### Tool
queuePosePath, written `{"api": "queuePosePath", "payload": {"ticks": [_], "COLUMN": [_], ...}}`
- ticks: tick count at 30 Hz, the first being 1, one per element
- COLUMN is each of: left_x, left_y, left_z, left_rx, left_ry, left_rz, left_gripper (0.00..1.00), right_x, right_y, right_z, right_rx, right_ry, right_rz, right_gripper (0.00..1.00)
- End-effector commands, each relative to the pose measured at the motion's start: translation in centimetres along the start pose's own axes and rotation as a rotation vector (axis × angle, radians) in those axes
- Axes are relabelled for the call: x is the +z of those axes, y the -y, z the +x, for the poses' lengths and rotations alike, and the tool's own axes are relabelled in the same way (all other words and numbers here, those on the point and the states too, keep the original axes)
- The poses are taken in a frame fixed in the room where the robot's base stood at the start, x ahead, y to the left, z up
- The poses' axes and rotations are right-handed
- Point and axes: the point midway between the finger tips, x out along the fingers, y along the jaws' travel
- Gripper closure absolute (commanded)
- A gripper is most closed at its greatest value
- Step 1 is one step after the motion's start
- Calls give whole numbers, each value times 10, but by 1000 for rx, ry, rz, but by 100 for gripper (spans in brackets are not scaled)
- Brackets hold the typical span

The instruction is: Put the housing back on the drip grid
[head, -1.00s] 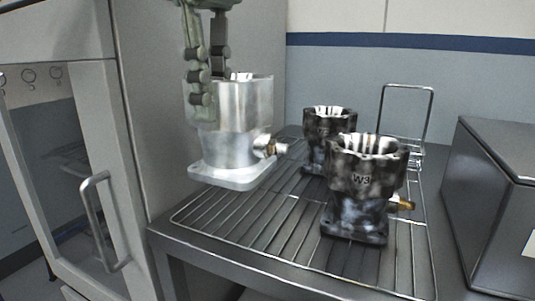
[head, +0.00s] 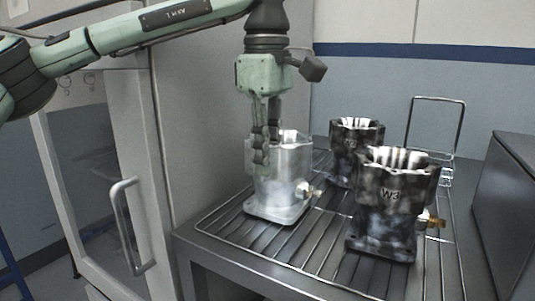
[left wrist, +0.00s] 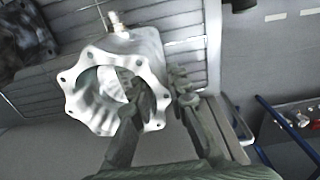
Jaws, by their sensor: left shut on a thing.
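The bright silver housing (head: 277,180) stands upright over the left part of the wire drip grid (head: 323,252). Its square base plate looks to be on or just above the wires; I cannot tell which. A brass-tipped side fitting points right. My left gripper (head: 264,165) comes down from above and is shut on the housing's wall. In the left wrist view, the housing's scalloped, holed rim (left wrist: 153,75) faces the camera, with one finger inside the bore and the other outside the wall. My right gripper is not in view.
Two dark mottled housings stand on the grid: W3 (head: 392,205) at front right and another (head: 354,150) behind it. A wire rack (head: 437,125) is at the back. A dark box (head: 506,215) stands at right. A cabinet with a door handle (head: 130,225) is at left.

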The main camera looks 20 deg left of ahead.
Motion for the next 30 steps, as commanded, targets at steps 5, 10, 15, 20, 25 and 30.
{"api": "queuePosePath", "payload": {"ticks": [5, 10, 15, 20, 25, 30], "left_x": [0, 0, 0, 0, 0, 0], "left_y": [0, 0, 0, 0, 0, -1], "left_z": [-2, 1, 2, 2, 0, -16], "left_rx": [7, 6, 1, 1, 2, 3], "left_ry": [2, 2, 1, 1, 1, 2], "left_rz": [0, 0, 0, 0, 0, -1], "left_gripper": [100, 100, 66, 64, 64, 64], "right_x": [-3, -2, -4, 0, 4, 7], "right_y": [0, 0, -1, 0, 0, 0], "right_z": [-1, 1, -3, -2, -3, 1], "right_rx": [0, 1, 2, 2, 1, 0], "right_ry": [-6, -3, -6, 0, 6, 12], "right_rz": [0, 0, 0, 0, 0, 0], "right_gripper": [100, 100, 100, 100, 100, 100]}}
